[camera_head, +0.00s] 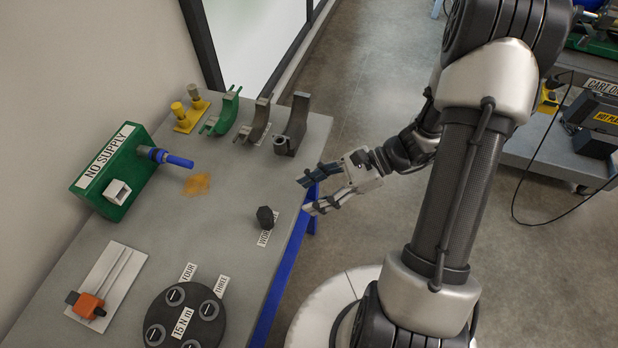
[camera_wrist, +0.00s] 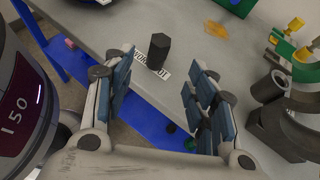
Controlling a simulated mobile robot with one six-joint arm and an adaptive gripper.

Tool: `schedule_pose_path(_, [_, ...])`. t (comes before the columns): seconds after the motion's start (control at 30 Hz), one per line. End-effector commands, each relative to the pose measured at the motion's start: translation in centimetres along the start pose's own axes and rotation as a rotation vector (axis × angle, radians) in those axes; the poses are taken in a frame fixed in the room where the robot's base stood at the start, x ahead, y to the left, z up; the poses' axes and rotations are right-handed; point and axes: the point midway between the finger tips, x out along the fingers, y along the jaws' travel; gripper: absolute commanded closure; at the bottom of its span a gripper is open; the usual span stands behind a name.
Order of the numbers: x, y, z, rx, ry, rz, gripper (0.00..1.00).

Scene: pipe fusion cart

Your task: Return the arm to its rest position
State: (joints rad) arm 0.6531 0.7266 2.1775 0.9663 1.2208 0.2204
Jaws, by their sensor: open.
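My gripper (camera_head: 312,192) is open and empty at the right edge of the grey workbench (camera_head: 230,245). Its two blue-padded fingers are spread apart, and they also show in the wrist view (camera_wrist: 160,95). My arm (camera_head: 455,190) reaches from the right side of the head view toward the bench. A black hexagonal piece (camera_head: 265,217) stands on the bench to the left of the fingers, apart from them. It also shows in the wrist view (camera_wrist: 158,50), beyond the gap between the fingers, beside a partly hidden label.
A green "NO SUPPLY" box (camera_head: 115,180) with a blue nozzle, green and dark clamps (camera_head: 258,122), yellow fittings (camera_head: 190,112), an orange tool (camera_head: 88,305) and a black round "15 N m" plate (camera_head: 185,318) occupy the bench. A cart (camera_head: 560,150) stands at right.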

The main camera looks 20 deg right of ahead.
Motion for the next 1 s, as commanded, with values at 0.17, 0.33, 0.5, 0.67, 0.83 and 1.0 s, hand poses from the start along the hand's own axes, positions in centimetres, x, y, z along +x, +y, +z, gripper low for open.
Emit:
schedule_pose_path(0.17, [-0.3, 0.0, 0.0, 0.001, 0.0, -0.001, 0.48])
schedule_pose_path(0.33, [-0.3, 0.1, 0.4, -0.019, 0.011, 0.01, 0.48])
schedule_pose_path(0.5, [-0.8, 1.4, 3.4, -0.192, 0.113, 0.099, 0.48])
schedule_pose_path(0.67, [-1.6, 4.0, 7.3, -0.479, 0.285, 0.242, 0.48])
schedule_pose_path(0.83, [-3.1, 6.7, 10.6, -0.791, 0.472, 0.378, 0.48])
schedule_pose_path(1.0, [-5.0, 9.0, 13.1, -1.106, 0.664, 0.49, 0.48])
